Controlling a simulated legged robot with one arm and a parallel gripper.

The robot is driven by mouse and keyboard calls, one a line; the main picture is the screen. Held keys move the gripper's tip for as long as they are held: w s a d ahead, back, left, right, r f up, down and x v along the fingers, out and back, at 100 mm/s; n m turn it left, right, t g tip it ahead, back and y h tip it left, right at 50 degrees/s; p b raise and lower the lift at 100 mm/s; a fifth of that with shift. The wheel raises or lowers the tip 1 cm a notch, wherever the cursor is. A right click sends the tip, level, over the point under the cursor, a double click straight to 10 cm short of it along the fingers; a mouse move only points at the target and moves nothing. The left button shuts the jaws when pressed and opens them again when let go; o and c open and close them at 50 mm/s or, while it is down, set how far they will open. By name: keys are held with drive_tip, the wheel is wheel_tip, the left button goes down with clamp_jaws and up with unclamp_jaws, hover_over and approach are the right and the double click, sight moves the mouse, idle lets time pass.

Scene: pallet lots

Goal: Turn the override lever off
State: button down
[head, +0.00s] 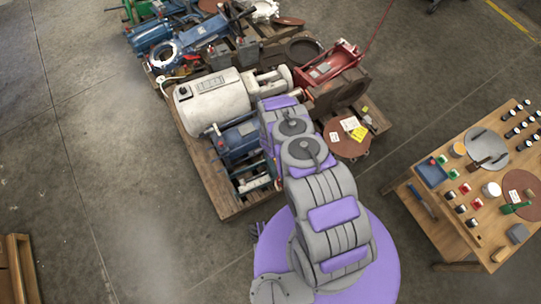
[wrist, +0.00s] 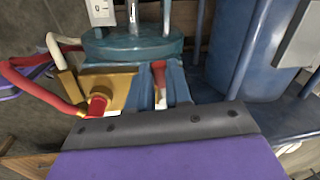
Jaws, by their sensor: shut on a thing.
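In the wrist view, the wide grey-edged purple jaw of my gripper (wrist: 165,124) fills the bottom. A brass valve body (wrist: 110,88) with a red fitting (wrist: 97,106) is just left. In the head view my arm covers the gripper and lever.
A blue round housing (wrist: 110,46) stands behind the lever, and a large blue cylinder (wrist: 238,45) to its right. Red and white hoses (wrist: 38,85) run at left. The loaded pallet (head: 207,188) also carries a cream motor (head: 213,101). A wooden table (head: 468,230) stands right.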

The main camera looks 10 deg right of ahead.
drive_tip(key=shift+w+a+m, duration=0.25)
drive_tip(key=shift+w+m, duration=0.25)
drive_tip(key=shift+m, duration=0.6)
drive_tip(key=c, duration=1.1)
unclamp_jaws()
drive_tip(key=shift+o, duration=0.2)
wheel_tip(320, 180, up, 17)
drive_tip(key=s+p, duration=0.1)
drive_tip(key=p, duration=0.5)
drive_tip(key=shift+s+d+p, duration=0.2)
drive_tip(key=shift+s+p, duration=0.1)
drive_tip(key=shift+s, duration=0.1)
